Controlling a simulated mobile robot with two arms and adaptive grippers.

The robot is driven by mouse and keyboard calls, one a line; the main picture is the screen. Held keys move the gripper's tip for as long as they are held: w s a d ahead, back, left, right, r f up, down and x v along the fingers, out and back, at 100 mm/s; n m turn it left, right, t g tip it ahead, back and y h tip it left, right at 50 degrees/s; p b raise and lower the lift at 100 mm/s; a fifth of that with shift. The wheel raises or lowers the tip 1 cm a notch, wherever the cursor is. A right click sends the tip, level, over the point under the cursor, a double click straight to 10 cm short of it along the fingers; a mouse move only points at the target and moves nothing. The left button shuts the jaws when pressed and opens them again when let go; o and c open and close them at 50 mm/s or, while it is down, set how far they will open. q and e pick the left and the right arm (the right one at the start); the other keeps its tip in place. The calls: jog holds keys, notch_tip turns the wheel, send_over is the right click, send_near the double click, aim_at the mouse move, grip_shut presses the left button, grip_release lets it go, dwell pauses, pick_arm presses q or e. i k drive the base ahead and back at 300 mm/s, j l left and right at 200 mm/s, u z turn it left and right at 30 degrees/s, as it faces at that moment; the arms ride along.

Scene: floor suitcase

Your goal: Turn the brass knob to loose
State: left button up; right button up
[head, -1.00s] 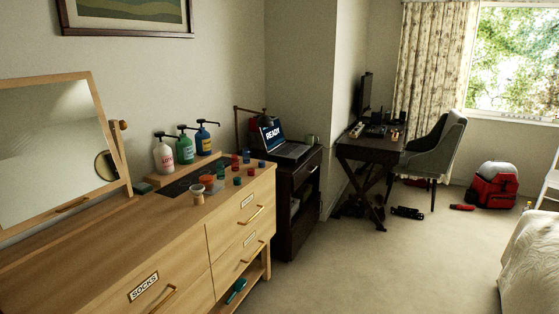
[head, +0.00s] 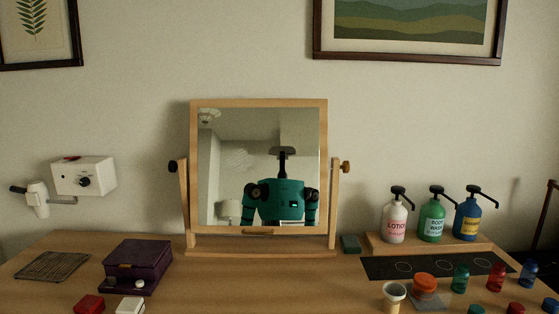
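A mirror (head: 231,150) in a light wood frame stands on the dresser between two posts. A round brownish knob (head: 347,167), brass-like in colour, sits on the outer side of the right post. A darker knob (head: 173,166) sits on the outer side of the left post. I cannot read any loose or tight marking on either knob. The mirror looks close to upright and reflects my teal body. Neither of my grippers is in view, and nothing touches the knobs.
On the dresser (head: 215,285), a purple box (head: 137,262) stands left of the mirror. A green block (head: 350,244), pump bottles (head: 437,218) on a wooden stand and several small jars are to the right. A hair dryer (head: 37,199) hangs by a white wall box (head: 84,177).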

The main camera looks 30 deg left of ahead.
aim_at(345, 167)
jog(key=i+l+u, duration=0.25)
jog(key=l+u, duration=0.25)
jog(key=l, duration=0.25)
jog(key=i+l+u, duration=0.1)
jog(key=l+u, duration=0.4)
jog(key=l, duration=0.25)
jog(key=l+u, duration=0.45)
jog(key=l, duration=0.4)
